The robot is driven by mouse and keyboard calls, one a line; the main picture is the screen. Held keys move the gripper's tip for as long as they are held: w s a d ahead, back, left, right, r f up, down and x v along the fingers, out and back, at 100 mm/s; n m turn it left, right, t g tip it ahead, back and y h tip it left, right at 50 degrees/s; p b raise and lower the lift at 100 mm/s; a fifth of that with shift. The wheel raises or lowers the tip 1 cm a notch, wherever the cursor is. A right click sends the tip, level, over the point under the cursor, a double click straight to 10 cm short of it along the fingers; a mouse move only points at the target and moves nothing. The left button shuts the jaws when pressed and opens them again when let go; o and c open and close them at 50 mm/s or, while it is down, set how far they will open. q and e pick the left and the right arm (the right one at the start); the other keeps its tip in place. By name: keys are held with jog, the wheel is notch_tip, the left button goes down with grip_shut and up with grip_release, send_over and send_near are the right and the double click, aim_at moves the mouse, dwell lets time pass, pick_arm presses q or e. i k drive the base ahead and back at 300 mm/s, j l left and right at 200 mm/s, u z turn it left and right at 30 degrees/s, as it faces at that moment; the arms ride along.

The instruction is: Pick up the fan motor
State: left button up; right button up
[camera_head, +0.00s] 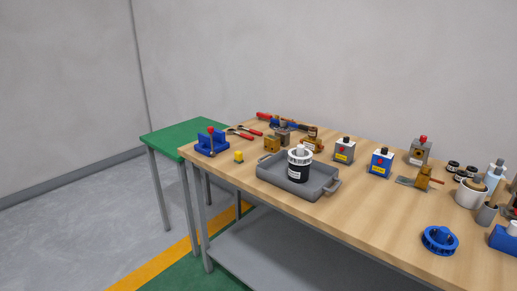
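A black cylinder with a white slotted top, a short light shaft and a white label stands upright in a grey tray (322,190) on the wooden table. This cylinder looks like the fan motor (299,170), but its label is too small to read.
A green table (186,136) adjoins at left. The front-centre tabletop is clear.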

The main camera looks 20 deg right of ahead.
aim_at(296, 173)
jog(key=i+u, duration=0.25)
jog(key=i, duration=0.55)
jog(key=i+l+u, duration=0.2)
jog(key=i, duration=0.6)
jog(key=i+j+z, duration=0.1)
jog(key=i+z, duration=0.2)
jog(key=i+j+z, duration=0.3)
jog(key=i, duration=0.15)
jog(key=l, duration=0.1)
